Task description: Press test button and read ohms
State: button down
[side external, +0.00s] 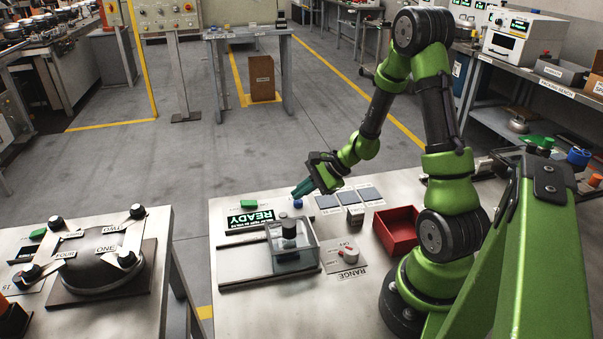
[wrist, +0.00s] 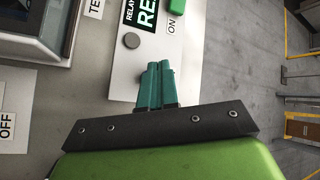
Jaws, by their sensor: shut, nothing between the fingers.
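My gripper (side external: 298,191) is shut and empty, its teal fingers pointing down to the bench over the right end of the relay tester's plate. In the wrist view my gripper (wrist: 158,68) sits just right of and below a round grey button (wrist: 131,40). The grey button also shows in the side view (side external: 283,215). A blue button (side external: 298,203) lies just below the fingertips there; I cannot tell whether they touch. It is hidden in the wrist view.
A clear-covered fixture (side external: 292,248) stands in front of the display. A RANGE knob (side external: 348,252), a red tray (side external: 396,231) and grey pads (side external: 349,196) lie to the right. A green ON button (wrist: 177,6) is beside the display.

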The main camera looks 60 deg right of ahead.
aim_at(302, 202)
jog(key=shift+f, duration=0.5)
dwell(0.7)
jog(key=shift+r, duration=0.95)
jog(key=shift+r, duration=2.5)
